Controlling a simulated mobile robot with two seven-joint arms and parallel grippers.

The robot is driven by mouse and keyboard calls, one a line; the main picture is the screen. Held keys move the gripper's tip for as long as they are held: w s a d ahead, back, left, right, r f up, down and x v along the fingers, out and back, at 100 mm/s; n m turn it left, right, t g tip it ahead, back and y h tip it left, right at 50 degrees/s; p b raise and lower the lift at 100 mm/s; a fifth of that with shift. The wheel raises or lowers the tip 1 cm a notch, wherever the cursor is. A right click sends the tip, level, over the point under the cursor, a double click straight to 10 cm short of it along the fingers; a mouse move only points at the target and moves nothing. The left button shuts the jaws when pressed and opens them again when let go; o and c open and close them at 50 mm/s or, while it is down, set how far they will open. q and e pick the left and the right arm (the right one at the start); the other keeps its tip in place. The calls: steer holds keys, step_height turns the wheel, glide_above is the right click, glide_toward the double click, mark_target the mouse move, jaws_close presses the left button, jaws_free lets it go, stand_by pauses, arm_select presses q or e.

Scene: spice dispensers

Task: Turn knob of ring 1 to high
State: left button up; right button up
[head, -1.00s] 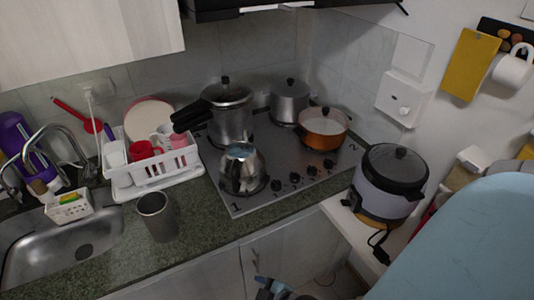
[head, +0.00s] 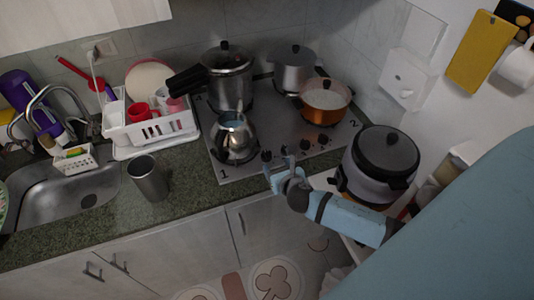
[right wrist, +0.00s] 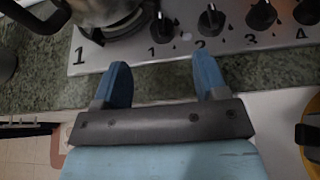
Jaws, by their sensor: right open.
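The steel stove (head: 245,170) has a row of black knobs along its front edge. The knob marked 1 (right wrist: 162,26) is the leftmost, and it also shows in the head view (head: 266,156). Ring 1, at the corner marked 1, has a steel kettle (head: 234,138) on it that hides most of the ring. My right gripper (head: 281,169) is at the stove's front edge, just short of knob 1. In the right wrist view its two blue fingers (right wrist: 160,65) are open and empty, with knob 1 beyond the gap between them. My left gripper is not in view.
Knob 2 (right wrist: 210,20) stands close beyond the right fingertip in the wrist view. A pressure cooker (head: 228,80), a steel pot (head: 293,70) and an orange pot (head: 325,98) occupy the other rings. A rice cooker (head: 382,160) stands right of my gripper. A steel cup (head: 148,178) is on the counter.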

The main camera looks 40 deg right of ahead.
mark_target(266, 153)
steer(key=b+x, duration=0.1)
steer(key=x, duration=0.8)
steer(key=shift+w+f+b, duration=0.2)
steer(key=shift+f+b, duration=0.1)
steer(key=shift+b, duration=0.05)
steer(key=shift+w+d, duration=0.1)
steer(key=shift+w, duration=0.3)
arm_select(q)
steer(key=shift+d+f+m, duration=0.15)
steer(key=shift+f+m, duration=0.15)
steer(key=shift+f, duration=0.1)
